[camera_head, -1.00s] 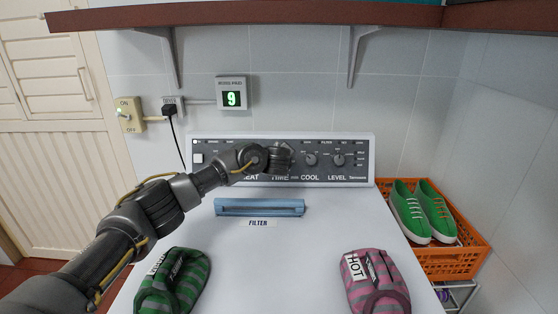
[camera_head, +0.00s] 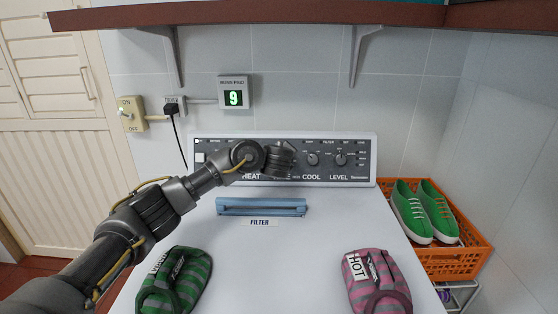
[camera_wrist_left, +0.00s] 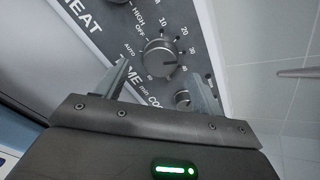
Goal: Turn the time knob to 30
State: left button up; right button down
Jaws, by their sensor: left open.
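The time knob (camera_wrist_left: 160,58) is a round grey dial on the dark control panel, with numbers and an AUTO mark around it. Its pointer direction is hard to read. My left gripper (camera_wrist_left: 157,76) is open, its two fingers apart on either side of the knob's lower part in the wrist view. I cannot tell whether they touch it. In the head view my left gripper (camera_head: 283,160) is in front of the panel (camera_head: 365,175) and hides the time knob. My right gripper is not in view.
The cool knob (camera_head: 312,159) and level knob (camera_head: 340,159) are close to the right. A blue filter handle (camera_head: 262,207) lies below the panel. Green (camera_head: 178,285) and pink (camera_head: 378,285) striped mitts lie on the white top. A brown shelf (camera_head: 300,15) hangs above.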

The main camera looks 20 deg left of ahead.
pick_arm(q)
jog(key=p+v, duration=0.1)
jog(key=v, duration=0.5)
jog(key=shift+s+r+p, duration=0.15)
jog(key=shift+s+p, duration=0.1)
jog(key=shift+p, duration=0.15)
